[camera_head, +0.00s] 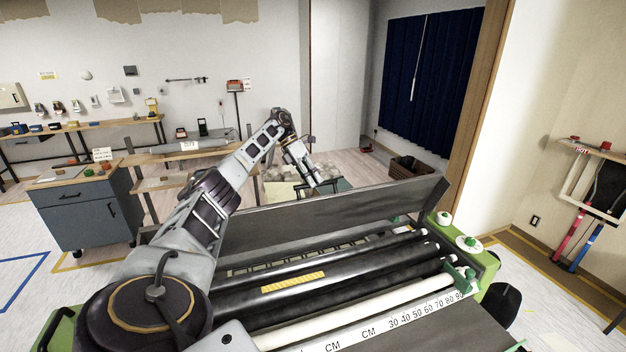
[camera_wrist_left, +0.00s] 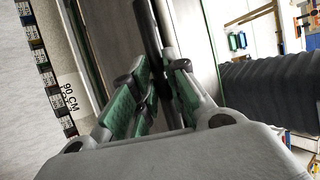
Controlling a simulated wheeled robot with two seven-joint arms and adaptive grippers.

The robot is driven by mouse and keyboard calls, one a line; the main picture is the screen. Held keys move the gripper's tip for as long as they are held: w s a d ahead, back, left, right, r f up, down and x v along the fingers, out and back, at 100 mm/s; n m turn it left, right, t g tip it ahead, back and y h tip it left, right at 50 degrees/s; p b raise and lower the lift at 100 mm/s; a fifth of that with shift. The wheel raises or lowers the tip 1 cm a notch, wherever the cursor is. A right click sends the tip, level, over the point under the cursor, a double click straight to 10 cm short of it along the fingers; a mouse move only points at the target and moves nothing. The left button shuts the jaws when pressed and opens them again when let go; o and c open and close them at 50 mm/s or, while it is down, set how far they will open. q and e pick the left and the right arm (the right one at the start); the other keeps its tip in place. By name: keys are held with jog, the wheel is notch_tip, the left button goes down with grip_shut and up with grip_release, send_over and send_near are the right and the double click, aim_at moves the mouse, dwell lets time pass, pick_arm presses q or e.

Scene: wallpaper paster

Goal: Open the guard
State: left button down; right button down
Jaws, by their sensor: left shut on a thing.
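The guard (camera_head: 335,215) is a long dark grey panel along the back of the pasting machine, standing raised and tilted above the rollers in the head view. My left arm reaches over from the left, and my left gripper (camera_head: 314,180) is at the guard's upper edge near its middle; the panel partly hides the fingertips. My right gripper is not in view.
Below the guard lie black rollers (camera_head: 350,262), a white roller (camera_head: 360,303) and a ruler strip (camera_head: 400,318). A green end housing (camera_head: 480,262) with knobs stands at the right. A grey cabinet (camera_head: 85,212) and workbenches stand behind at the left.

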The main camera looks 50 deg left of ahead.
pick_arm(q)
jog(key=shift+s+a+f, duration=0.15)
jog(key=shift+a+f, duration=0.05)
jog(key=shift+f, duration=0.45)
jog(key=c, duration=1.7)
grip_release()
jog(key=shift+o, duration=1.2)
jog(key=shift+a+f, duration=0.15)
jog(key=shift+a, duration=0.05)
jog(key=shift+o, duration=0.2)
jog(key=shift+w+a+f, duration=0.1)
jog(key=shift+w+a, duration=0.15)
jog(key=shift+w, duration=0.05)
jog(key=shift+d+r, duration=0.15)
jog(key=shift+r, duration=0.1)
jog(key=shift+r, duration=0.2)
jog(key=v, duration=0.7)
